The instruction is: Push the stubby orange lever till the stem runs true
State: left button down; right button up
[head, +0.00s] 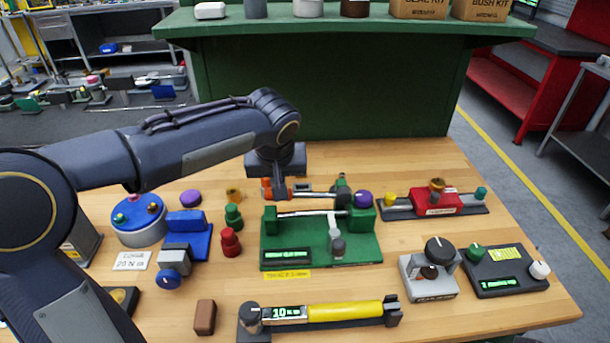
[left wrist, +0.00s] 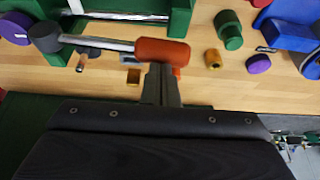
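The stubby orange lever grip (head: 266,188) sits at the left end of a bright metal rod (head: 312,194), behind the green valve fixture (head: 345,252). In the left wrist view the orange grip (left wrist: 162,51) shows large, with its rod (left wrist: 98,42) running left to a dark hub (left wrist: 45,38). My left gripper (head: 278,191) is at the grip. Its narrow fingers (left wrist: 161,70) are together and empty, with their tips right at the grip's near side; I cannot tell whether they touch. A silver stem (head: 305,213) lies across the fixture. My right gripper is not in view.
A yellow-handled tool (head: 345,310) lies in front, and a red unit (head: 437,203) is at right. The green cabinet (head: 330,100) stands behind.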

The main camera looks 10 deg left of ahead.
pick_arm(q)
jog(key=shift+f, duration=0.2)
jog(key=shift+a+f+b, duration=0.1)
jog(key=shift+f+b, duration=0.55)
jog(key=shift+b, duration=0.1)
jog(key=shift+f, duration=0.15)
jog(key=shift+f+b, duration=0.3)
jog(key=shift+b, duration=0.05)
jog(key=shift+r, duration=0.15)
dwell(0.4)
notch_tip(320, 180, up, 9)
jog(key=d+p, duration=0.2)
jog(key=p, duration=0.5)
jog(key=shift+w+d+r+p, duration=0.15)
jog(key=shift+w+d+p, duration=0.05)
jog(key=shift+w+p, duration=0.2)
dwell(0.4)
